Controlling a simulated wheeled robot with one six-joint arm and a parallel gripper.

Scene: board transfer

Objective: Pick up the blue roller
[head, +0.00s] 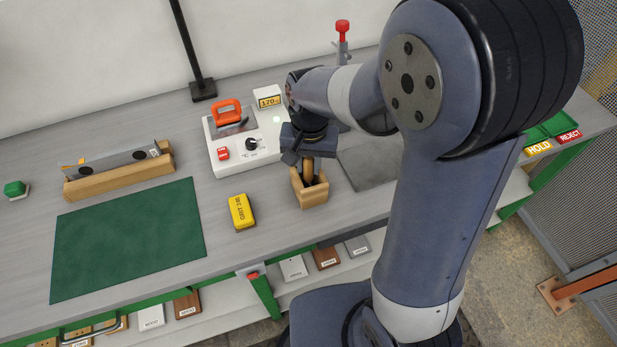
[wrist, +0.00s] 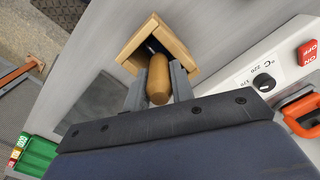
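A tan wooden handle (wrist: 158,78) stands up out of a small open wooden box (head: 311,196) on the bench; it also shows in the head view (head: 308,166). My gripper (wrist: 159,75) reaches down over the box, with one grey finger on each side of the handle. The fingers lie close against it, so the gripper looks shut on the handle. The box (wrist: 172,40) shows just beyond the fingertips in the wrist view.
A white heater unit (head: 228,160) with a dial and an orange-handled tool (head: 228,113) stands left of the box. A yellow block (head: 242,212) and a green mat (head: 130,240) lie further left. A grey plate (head: 372,163) lies right. Green trays (head: 550,127) are at far right.

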